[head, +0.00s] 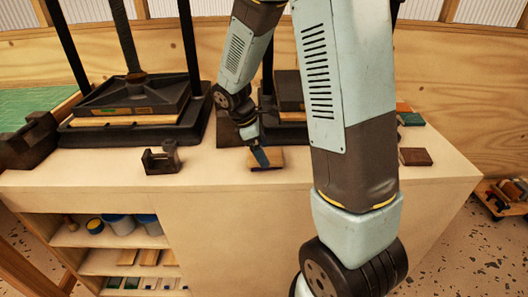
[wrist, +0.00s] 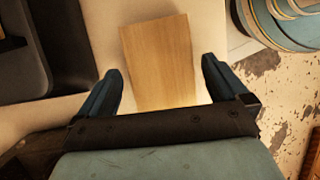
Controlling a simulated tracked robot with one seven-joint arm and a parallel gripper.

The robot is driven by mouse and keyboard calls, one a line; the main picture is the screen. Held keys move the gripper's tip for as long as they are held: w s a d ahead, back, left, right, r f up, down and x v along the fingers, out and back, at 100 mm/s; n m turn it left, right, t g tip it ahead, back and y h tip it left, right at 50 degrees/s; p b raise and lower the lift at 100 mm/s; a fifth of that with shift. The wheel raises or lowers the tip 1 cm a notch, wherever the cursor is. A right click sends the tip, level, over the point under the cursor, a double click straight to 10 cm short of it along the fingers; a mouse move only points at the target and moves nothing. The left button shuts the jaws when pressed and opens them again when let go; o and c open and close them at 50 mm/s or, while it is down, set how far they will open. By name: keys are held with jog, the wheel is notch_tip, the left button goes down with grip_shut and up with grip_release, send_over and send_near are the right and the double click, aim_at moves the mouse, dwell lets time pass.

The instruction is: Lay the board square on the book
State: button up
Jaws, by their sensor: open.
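The board (head: 275,156) is a small, light wooden plate near the front edge of the workbench in the head view. It also shows in the wrist view (wrist: 160,60), slightly turned and reaching in between my fingers. My gripper (head: 262,158) is open over the board, one finger to each side, with a visible gap on both sides. A thin dark blue strip shows along the board's front edge; I cannot tell if it is a finger or something beneath. A flat reddish-brown block (head: 415,157), possibly the book, lies at the right of the bench.
Two dark presses stand at the back, the left one (head: 130,105) with a wooden slab in it. A small dark clamp-like tool (head: 162,160) stands left of the board. Small orange and green blocks (head: 408,115) lie at right.

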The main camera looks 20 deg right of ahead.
jog(key=v, duration=1.1)
jog(key=s+d+r+m+t+y, duration=0.2)
jog(key=s+r+m, duration=0.4)
jog(key=s, duration=0.4)
jog(key=s+d+r+m+t+y, duration=0.2)
jog(key=s+r+m+t, duration=0.3)
jog(key=s, duration=0.6)
jog(key=r+m, duration=0.2)
jog(key=m, duration=0.1)
jog(key=shift+d, duration=0.35)
